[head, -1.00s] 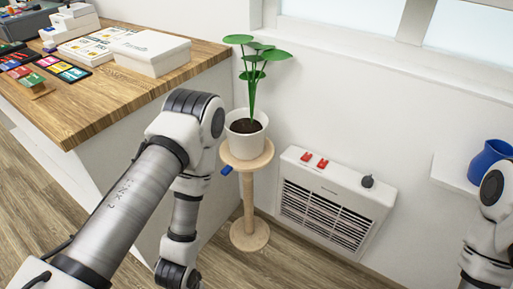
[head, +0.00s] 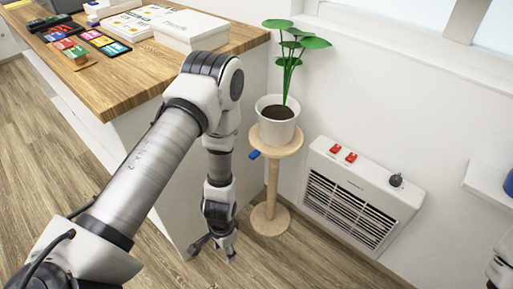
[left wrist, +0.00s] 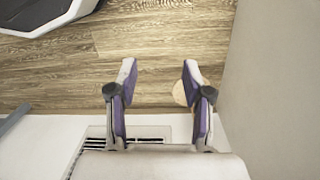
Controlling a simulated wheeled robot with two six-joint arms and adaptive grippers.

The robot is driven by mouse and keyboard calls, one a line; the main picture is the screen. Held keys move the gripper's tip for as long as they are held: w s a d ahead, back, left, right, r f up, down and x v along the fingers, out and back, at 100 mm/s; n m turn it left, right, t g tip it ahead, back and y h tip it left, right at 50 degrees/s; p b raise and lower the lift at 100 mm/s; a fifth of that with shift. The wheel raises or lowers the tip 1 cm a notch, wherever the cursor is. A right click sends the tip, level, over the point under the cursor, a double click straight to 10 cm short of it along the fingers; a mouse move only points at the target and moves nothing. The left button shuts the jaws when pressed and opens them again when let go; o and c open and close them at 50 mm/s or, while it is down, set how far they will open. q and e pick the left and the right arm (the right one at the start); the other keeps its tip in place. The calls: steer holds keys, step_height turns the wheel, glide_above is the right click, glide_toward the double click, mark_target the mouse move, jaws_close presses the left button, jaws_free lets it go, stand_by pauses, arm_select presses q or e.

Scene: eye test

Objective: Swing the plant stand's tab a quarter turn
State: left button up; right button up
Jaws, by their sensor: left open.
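The plant stand (head: 273,185) is pale wood, with a round top, a post and a round base on the floor. Its small blue tab (head: 254,154) sticks out to the left just under the top. A white pot (head: 275,128) with a green plant (head: 291,46) stands upright on it. My left gripper (head: 212,254) is open and empty, low to the left of the stand's base and well below the tab. In the left wrist view, the open fingers (left wrist: 158,76) show, with a sliver of pale wood (left wrist: 179,93) partly hidden behind one. The tab does not show there.
A wooden-topped counter (head: 130,85) with a white box (head: 191,32) stands left of the stand, close to my left arm. A white heater (head: 362,187) with red switches and a dark knob is on the wall to the right. Open floor lies in front.

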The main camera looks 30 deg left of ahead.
arm_select(q)
steer(key=w+a+r+t+p, duration=0.1)
steer(key=w+a+r+t, duration=0.1)
steer(key=w+r, duration=0.5)
steer(key=w+a+r+t+p, duration=0.1)
steer(key=w+a+r, duration=0.15)
steer(key=w, duration=0.85)
steer(key=n+t+h, duration=0.1)
steer(key=t, duration=0.2)
glide_toward(253, 154)
steer(key=shift+g, duration=0.3)
steer(key=b+x, duration=0.4)
steer(key=x, duration=0.4)
steer(key=shift+w+b, duration=0.2)
steer(key=shift+b, duration=0.1)
steer(key=shift+w+f, duration=0.1)
steer(key=shift+f, duration=0.05)
arm_select(e)
steer(key=shift+f, duration=0.8)
arm_select(q)
steer(key=shift+c, duration=0.4)
jaws_close()
